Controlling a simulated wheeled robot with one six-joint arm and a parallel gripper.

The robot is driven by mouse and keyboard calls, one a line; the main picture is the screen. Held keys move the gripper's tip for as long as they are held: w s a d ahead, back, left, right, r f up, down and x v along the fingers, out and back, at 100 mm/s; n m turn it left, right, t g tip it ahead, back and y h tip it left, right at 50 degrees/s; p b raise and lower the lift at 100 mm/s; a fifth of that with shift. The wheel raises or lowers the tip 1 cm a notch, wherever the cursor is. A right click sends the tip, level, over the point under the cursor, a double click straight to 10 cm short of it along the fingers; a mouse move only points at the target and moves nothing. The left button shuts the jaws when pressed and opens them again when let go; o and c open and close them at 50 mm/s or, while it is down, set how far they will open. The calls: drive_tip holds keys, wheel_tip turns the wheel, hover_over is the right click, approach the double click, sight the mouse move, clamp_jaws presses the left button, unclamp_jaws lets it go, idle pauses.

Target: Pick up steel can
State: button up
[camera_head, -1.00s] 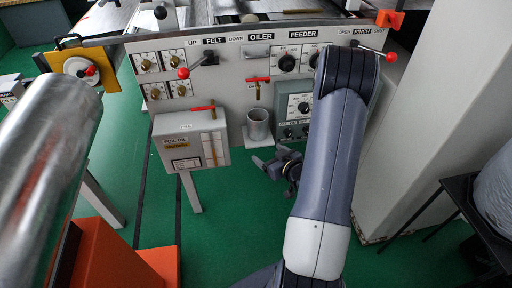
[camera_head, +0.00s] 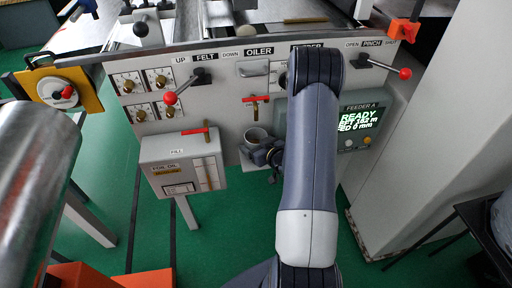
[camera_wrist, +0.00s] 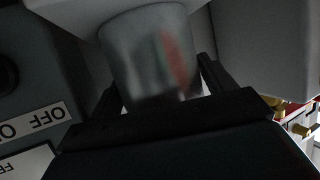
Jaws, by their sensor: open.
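The steel can (camera_head: 256,134) is a small grey metal cup, upright with its mouth open, in front of the machine's panel below a red-handled valve. My gripper (camera_head: 260,150) is at the can and covers its lower part in the head view. In the wrist view the can (camera_wrist: 148,45) fills the upper middle. The dark fingers of my gripper (camera_wrist: 158,84) are open, one on each side of the can. I cannot tell whether either finger touches it.
A grey foil oil box (camera_head: 180,165) with a red-handled valve is left of the can. A lit display (camera_head: 358,120) reading READY is to the right. Levers with red knobs (camera_head: 170,98) project from the panel. A big metal roll (camera_head: 35,160) is at the left.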

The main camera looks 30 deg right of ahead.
drive_tip(key=shift+c, duration=0.5)
drive_tip(key=c, duration=1)
drive_tip(key=shift+r, duration=0.15)
